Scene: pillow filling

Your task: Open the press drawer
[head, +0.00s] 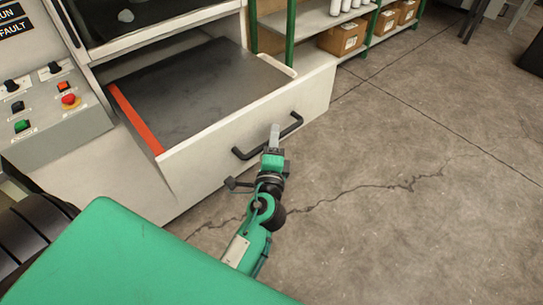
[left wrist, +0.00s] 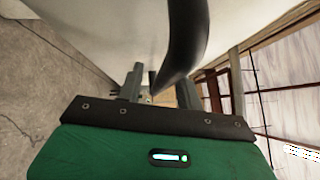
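The press drawer (head: 250,110) is pulled out from the white press, with its dark inner surface and a red strip (head: 135,118) along its left side showing. Its black bar handle (head: 243,154) is on the white front panel. My left gripper (head: 274,136) is at the middle of the handle, its finger crossing in front of the bar. In the left wrist view the black handle (left wrist: 184,40) runs down between two spread fingers (left wrist: 158,86), with gaps visible beside it. My right gripper is not in view.
A control panel (head: 45,110) with several buttons and a red emergency stop is at the left. A green-framed shelf (head: 300,22) with cardboard boxes (head: 343,38) stands behind the drawer. The concrete floor (head: 420,170) to the right is clear.

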